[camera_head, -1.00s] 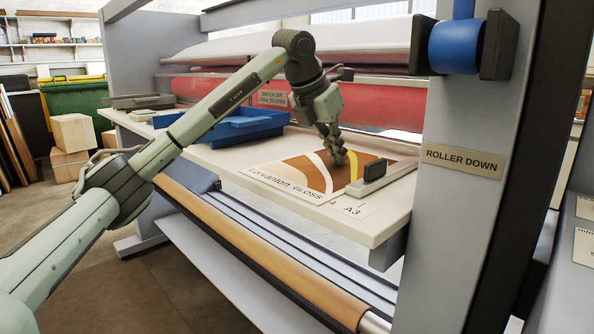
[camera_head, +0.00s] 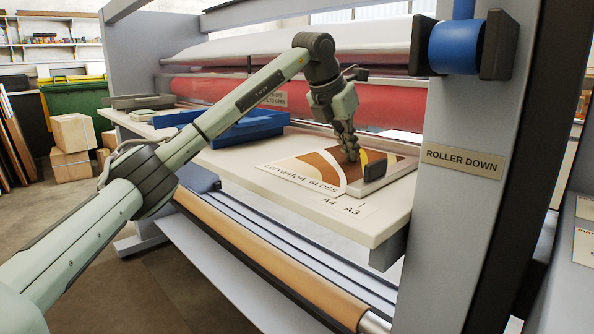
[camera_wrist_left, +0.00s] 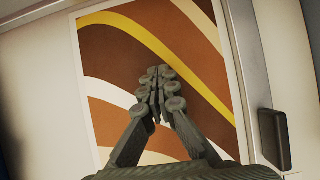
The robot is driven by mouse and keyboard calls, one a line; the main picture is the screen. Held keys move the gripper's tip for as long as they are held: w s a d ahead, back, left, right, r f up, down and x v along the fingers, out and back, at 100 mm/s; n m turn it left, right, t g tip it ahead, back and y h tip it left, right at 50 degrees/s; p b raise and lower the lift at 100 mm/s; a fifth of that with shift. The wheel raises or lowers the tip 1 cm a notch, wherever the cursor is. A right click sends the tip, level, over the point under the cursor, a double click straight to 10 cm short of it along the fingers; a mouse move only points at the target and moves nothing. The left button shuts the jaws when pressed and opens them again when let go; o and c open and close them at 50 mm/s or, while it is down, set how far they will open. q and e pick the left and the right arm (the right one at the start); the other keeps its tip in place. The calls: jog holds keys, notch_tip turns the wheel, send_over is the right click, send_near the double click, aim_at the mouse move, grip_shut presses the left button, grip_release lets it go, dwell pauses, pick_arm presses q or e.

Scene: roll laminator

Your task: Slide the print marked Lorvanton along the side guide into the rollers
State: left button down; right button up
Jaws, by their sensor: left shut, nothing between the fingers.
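The print marked Lorvanton Gloss (camera_head: 312,168) lies flat on the cream feed table, with brown, orange, white and yellow bands. Its lettered margin faces the table's front edge. My left gripper (camera_head: 352,154) is shut and empty, its fingertips down on the print or just above it; contact is hard to judge. In the left wrist view the closed fingers (camera_wrist_left: 160,98) cover the middle of the print (camera_wrist_left: 120,60). The side guide (camera_head: 388,181), a pale bar with a black block, runs along the print's right edge, touching or nearly so. The red roller (camera_head: 395,105) lies behind.
A blue tray (camera_head: 248,129) sits on the table left of the print. The frame post with the ROLLER DOWN sign (camera_head: 463,161) stands at the right. A4 and A3 marks (camera_head: 340,205) show on the table. A brown roll (camera_head: 270,262) runs below the front edge.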

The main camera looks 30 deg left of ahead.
aim_at(380, 152)
pick_arm(q)
jog(key=shift+w+d+f, duration=0.2)
jog(key=shift+w+d, duration=0.2)
jog(key=shift+w, duration=0.25)
jog(key=shift+w+d, duration=0.25)
jog(key=shift+w, duration=0.4)
jog(key=shift+w+d, duration=0.2)
jog(key=shift+w, duration=0.4)
jog(key=shift+w+d, duration=0.25)
jog(key=shift+w, duration=0.4)
jog(key=shift+w+r, duration=0.1)
jog(key=shift+w+d, duration=0.4)
jog(key=shift+w, duration=0.5)
jog(key=shift+w+d, duration=0.4)
jog(key=shift+w, duration=0.45)
jog(key=shift+r, duration=1)
